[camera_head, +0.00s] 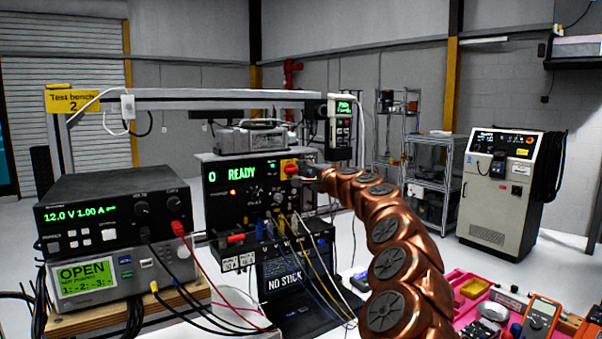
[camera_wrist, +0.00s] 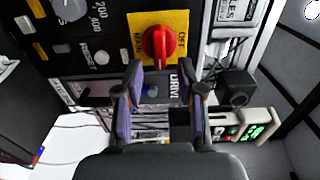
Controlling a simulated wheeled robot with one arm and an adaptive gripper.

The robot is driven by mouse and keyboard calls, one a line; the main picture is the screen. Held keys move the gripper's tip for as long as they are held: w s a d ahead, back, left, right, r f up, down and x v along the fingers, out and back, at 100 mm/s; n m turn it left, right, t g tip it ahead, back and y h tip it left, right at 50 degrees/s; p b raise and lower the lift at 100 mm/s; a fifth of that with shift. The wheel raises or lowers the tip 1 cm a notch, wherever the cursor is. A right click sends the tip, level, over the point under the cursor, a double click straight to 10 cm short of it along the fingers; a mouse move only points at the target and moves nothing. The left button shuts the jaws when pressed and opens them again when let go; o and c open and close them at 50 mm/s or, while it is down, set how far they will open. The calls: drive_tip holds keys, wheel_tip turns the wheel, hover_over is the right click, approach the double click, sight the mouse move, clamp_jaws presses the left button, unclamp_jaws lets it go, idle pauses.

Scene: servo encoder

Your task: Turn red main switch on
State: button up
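The red main switch (camera_head: 291,169) is a round knob on a yellow plate at the upper right of the black drive unit (camera_head: 225,194), whose green display reads "0 READY". In the wrist view, the red switch (camera_wrist: 158,44) sits on its yellow plate (camera_wrist: 182,25), marked "MAIN" and "OFF". Its grip bar runs up and down in that view. My gripper (camera_wrist: 160,68) is open, its two fingers spread at either side below the knob in the picture. Nothing is between the fingers. In the head view, my gripper (camera_head: 307,172) is small, just right of the switch.
A power supply (camera_head: 110,210) reading 12.0 V stands left, above a meter (camera_head: 85,278) showing "OPEN". Cables (camera_head: 290,255) hang in front of the drive unit. A handheld device (camera_head: 342,130) hangs right of it. Tools and a multimeter (camera_head: 540,315) lie at lower right.

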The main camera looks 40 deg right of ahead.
drive_tip(key=s, duration=1.1)
drive_tip(key=shift+a, duration=0.35)
idle(0.4)
